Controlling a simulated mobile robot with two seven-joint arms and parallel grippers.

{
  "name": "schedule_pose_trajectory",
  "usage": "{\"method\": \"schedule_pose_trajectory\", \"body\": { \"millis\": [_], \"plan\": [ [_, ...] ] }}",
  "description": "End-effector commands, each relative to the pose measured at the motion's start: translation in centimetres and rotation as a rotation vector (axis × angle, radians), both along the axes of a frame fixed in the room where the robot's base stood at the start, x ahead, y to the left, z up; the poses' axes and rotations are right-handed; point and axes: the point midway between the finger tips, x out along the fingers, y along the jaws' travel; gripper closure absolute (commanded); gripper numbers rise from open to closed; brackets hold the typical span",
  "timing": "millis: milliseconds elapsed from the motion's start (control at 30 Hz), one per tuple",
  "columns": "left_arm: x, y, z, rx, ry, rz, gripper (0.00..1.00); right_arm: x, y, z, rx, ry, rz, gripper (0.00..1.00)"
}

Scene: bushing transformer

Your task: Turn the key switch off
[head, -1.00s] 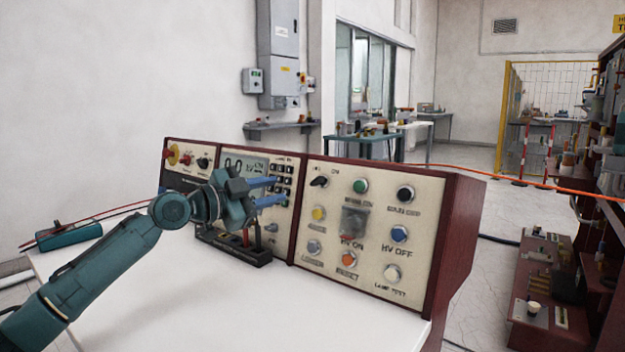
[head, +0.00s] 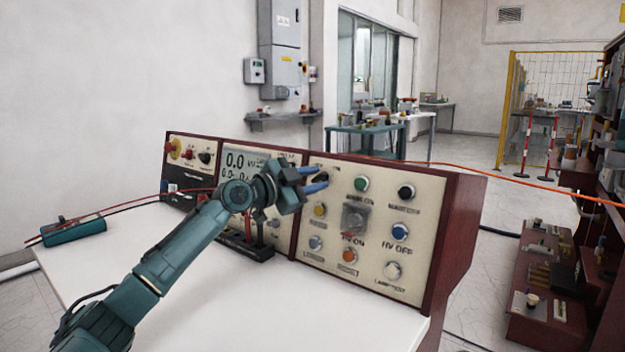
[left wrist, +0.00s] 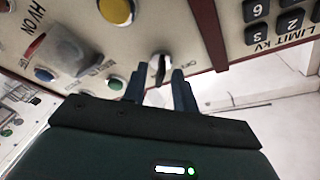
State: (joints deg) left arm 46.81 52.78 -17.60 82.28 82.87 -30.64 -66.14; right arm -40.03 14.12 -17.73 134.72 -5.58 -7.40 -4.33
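The key switch (left wrist: 160,68) has a dark narrow grip on a pale round base, on the cream control panel (head: 385,208). In the left wrist view it lies just beyond and between my two fingertips. In the head view the switch (head: 321,177) is at the panel's upper left and partly hidden by my fingers. My left gripper (head: 324,180) points at it with its blue fingers apart. The left wrist view also shows the open gripper (left wrist: 158,82), with a gap on each side of the switch grip. I cannot tell whether anything touches. My right gripper is not in view.
Several push buttons sit nearby, including a green one (head: 361,184) and a yellow one (head: 320,210). A display panel (head: 243,162) is to the left. The white table top (head: 250,310) is clear in front. A teal box (head: 73,230) lies at the far left.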

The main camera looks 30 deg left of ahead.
Motion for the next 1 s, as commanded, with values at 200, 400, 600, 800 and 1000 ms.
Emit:
{"method": "schedule_pose_trajectory", "body": {
  "millis": [200, 400, 600, 800, 1000],
  "plan": [
    [-0.01, 0.01, -0.02, 0.000, 0.000, 0.000, 0.74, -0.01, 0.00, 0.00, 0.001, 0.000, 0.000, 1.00],
    [-0.02, 0.02, -0.01, 0.000, 0.000, 0.000, 0.91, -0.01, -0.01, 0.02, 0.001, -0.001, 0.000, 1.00],
    [-0.02, 0.03, -0.02, 0.000, 0.000, 0.000, 1.00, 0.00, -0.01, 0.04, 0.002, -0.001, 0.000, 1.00],
    [-0.03, 0.03, -0.01, -0.001, 0.000, 0.000, 1.00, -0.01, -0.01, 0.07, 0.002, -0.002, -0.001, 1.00],
    [-0.03, -0.01, 0.05, -0.033, 0.003, 0.007, 1.00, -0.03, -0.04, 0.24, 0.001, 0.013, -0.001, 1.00]
  ]
}}
